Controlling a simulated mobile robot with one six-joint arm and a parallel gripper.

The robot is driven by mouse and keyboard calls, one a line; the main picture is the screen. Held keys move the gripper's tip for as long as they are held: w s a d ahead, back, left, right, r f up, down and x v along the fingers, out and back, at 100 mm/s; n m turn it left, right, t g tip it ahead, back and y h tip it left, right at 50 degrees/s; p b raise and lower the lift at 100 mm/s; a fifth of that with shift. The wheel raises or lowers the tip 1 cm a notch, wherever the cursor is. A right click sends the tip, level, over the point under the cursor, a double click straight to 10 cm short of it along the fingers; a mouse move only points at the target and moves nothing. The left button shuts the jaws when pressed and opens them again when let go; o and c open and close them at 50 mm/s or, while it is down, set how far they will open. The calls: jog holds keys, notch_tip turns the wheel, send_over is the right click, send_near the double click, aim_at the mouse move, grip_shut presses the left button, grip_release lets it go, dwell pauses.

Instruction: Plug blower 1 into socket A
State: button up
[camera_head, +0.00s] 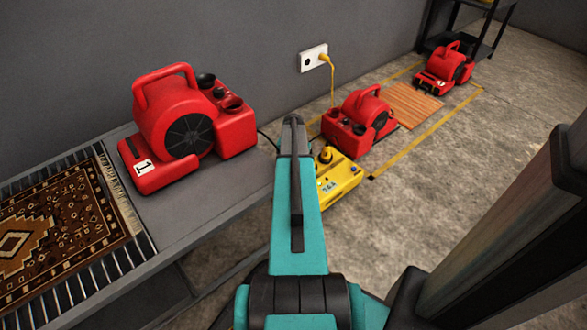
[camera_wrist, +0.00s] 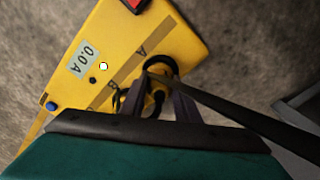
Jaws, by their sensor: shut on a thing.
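Blower 1 (camera_head: 180,135), red with a "1" label, stands on the grey bench at left. Its black cord (camera_head: 266,138) runs towards my gripper (camera_head: 294,128). A yellow power box (camera_head: 342,183) is on the floor beyond the arm. In the wrist view the box (camera_wrist: 110,50) shows labels A and B and a display reading 0.0 A. My gripper (camera_wrist: 165,95) is shut on a dark plug, mostly hidden between the fingers, over the box's edge by a black socket ring (camera_wrist: 161,63) near label A. I cannot tell whether the plug touches the socket.
A patterned rug (camera_head: 68,215) lies on the bench. A yellow cord (camera_head: 331,85) hangs from a wall outlet (camera_head: 313,59). Two more red blowers, one near the box (camera_head: 358,120) and one farther back (camera_head: 444,68), stand around a wooden slatted mat (camera_head: 410,104). Open floor lies right.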

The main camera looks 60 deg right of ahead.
jog(key=shift+f, duration=0.45)
jog(key=o, duration=1.2)
notch_tip(320, 180, up, 14)
jog(key=p, duration=0.4)
jog(key=shift+f+p, duration=0.15)
jog(key=shift+p, duration=0.25)
